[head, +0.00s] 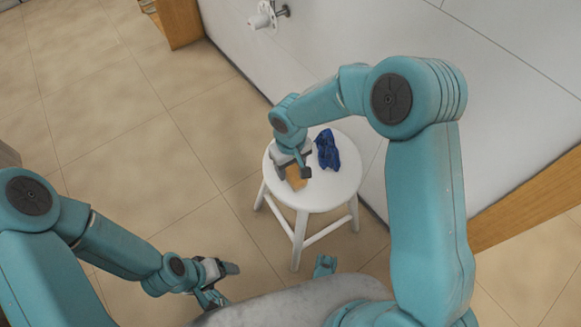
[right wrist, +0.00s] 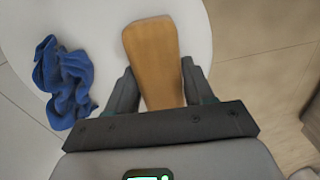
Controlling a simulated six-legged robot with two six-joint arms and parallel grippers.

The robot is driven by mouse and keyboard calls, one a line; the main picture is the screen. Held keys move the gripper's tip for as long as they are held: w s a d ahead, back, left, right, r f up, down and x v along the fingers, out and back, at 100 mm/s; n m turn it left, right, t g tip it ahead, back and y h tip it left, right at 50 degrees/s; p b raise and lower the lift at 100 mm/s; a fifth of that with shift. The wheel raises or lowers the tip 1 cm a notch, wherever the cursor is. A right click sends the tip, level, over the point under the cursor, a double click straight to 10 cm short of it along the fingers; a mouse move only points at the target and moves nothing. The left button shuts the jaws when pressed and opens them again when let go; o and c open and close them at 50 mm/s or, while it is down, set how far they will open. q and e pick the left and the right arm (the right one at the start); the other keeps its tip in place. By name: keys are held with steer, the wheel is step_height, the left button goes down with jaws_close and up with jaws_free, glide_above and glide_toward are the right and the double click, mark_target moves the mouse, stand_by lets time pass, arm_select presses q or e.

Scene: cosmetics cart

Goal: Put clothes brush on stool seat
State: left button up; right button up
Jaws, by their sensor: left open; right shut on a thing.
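The clothes brush (right wrist: 152,52) has a plain orange-brown wooden body. In the right wrist view it lies between the two fingers of my right gripper (right wrist: 153,90), which is shut on it. In the head view the brush (head: 296,178) shows only in part below my right gripper (head: 294,172), over the left part of the white stool seat (head: 322,195). I cannot tell whether the brush touches the seat. My left gripper (head: 222,283) is open and empty, low at the left, away from the stool.
A crumpled blue cloth (head: 327,150) lies on the seat beside the brush, and also shows in the right wrist view (right wrist: 62,82). A white wall (head: 500,130) stands close behind the stool. The tiled floor (head: 120,120) to the left is clear.

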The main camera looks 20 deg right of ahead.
steer(key=shift+r, duration=0.15)
steer(key=o, duration=0.8)
steer(key=shift+f, duration=0.25)
steer(key=o, duration=0.4)
steer(key=shift+r, duration=0.1)
steer(key=shift+r, duration=0.2)
step_height(320, 180, up, 12)
steer(key=p, duration=0.4)
